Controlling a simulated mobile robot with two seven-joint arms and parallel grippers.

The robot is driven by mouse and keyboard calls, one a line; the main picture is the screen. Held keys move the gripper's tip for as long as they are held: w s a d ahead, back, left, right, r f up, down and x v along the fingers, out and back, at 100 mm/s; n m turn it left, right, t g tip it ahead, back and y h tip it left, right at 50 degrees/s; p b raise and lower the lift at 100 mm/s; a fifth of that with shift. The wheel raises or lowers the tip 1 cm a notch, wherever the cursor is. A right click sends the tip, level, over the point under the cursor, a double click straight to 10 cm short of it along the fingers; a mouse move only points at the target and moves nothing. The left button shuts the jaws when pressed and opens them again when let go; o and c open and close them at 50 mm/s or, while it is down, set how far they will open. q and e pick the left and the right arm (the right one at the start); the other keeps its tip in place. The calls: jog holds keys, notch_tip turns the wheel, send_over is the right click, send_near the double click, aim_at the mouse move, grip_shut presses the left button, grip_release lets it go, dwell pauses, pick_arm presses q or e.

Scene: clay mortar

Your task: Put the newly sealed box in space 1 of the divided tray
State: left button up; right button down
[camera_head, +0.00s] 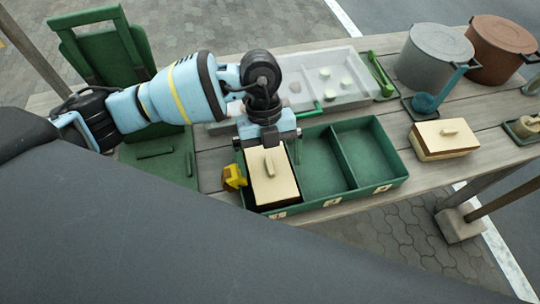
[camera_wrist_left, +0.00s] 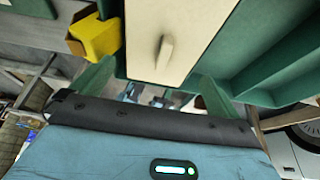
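The cream-lidded box (camera_head: 275,179), with a small handle and dark sides, sits in the left compartment of the green divided tray (camera_head: 343,157). It looks level there; how deep it sits is hidden. The tray's front labels are too small to read. My left gripper (camera_head: 268,142) is at the box's far end. In the left wrist view, its green fingers (camera_wrist_left: 155,85) are spread wide, one on each side of the box's near end (camera_wrist_left: 165,45), seemingly with small gaps. My right gripper is in neither view.
A yellow object (camera_head: 234,177) is beside the tray's left end. Another cream-lidded box (camera_head: 444,139) stands right of the tray. Behind are a translucent tray (camera_head: 325,85), a grey pot (camera_head: 435,57) and a brown pot (camera_head: 500,48). The tray's other compartments are empty.

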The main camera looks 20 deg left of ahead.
pick_arm(q)
jog(key=shift+r, duration=0.1)
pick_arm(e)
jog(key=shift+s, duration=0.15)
pick_arm(q)
jog(key=shift+r, duration=0.35)
jog(key=v, duration=1.2)
jog(key=shift+r, duration=0.2)
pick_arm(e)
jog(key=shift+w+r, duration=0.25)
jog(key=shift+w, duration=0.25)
pick_arm(q)
jog(key=shift+d, duration=0.1)
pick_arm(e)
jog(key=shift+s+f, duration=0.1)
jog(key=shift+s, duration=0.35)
